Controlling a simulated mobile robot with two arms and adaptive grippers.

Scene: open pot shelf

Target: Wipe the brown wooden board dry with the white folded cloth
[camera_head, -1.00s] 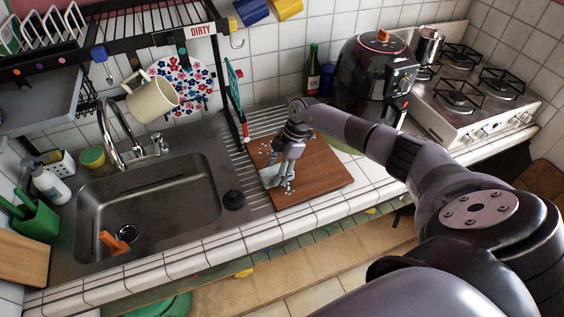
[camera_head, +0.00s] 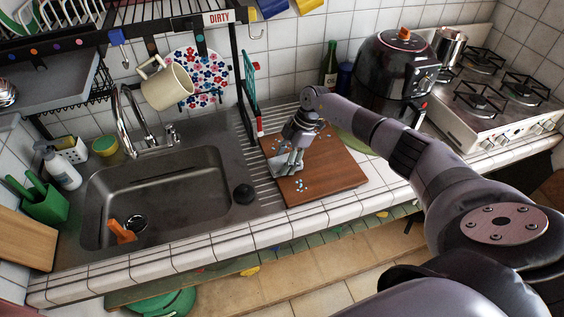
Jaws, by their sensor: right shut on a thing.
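The brown wooden board (camera_head: 328,178) lies on the counter to the right of the sink, partly over the ribbed drainboard. Small pale-blue drops show on it near its front left and by the gripper. The white folded cloth (camera_head: 283,166) lies on the left part of the board, mostly hidden under my right gripper. My right gripper (camera_head: 289,164) points down and is shut on the cloth, pressing it at the board's surface. My left gripper is not in view.
The steel sink (camera_head: 160,190) is left of the board, with a black plug (camera_head: 243,194) between them. A black air fryer (camera_head: 393,80) and a green bottle (camera_head: 329,65) stand behind. The dish rack's post (camera_head: 244,85) rises near the board's back left corner.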

